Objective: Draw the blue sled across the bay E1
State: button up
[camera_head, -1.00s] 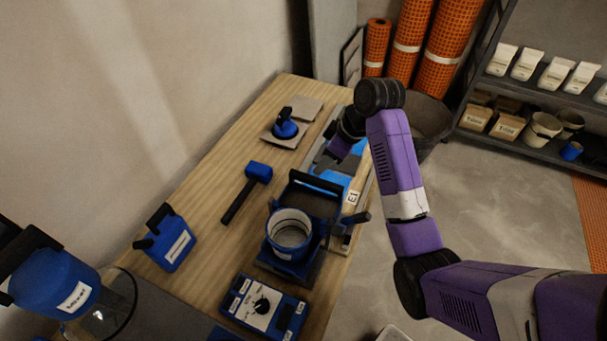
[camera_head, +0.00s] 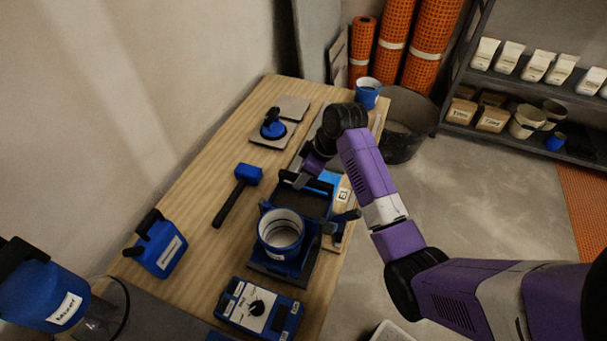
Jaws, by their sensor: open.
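The blue sled (camera_head: 292,260) stands on the bench near its right edge, with a round cup-shaped hopper (camera_head: 281,232) on its near part and a dark handle bar at its far end. The bay E1 runs away behind it; its white label E1 (camera_head: 343,195) and a strip of blue surface (camera_head: 329,179) show between rails. My gripper (camera_head: 297,182) is low over the far end of the sled, at or close to the handle bar. It is open; the fingertips are small and dark here, and I cannot tell whether they touch the bar.
A blue mallet (camera_head: 238,192), a suction lifter (camera_head: 273,126) on a tile, a blue jug (camera_head: 157,245) and a control box (camera_head: 258,307) stand on the bench. A blue cup (camera_head: 368,92) is at the far corner. A black bucket (camera_head: 405,120) stands on the floor.

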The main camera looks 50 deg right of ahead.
grip_shut()
dwell(1.3)
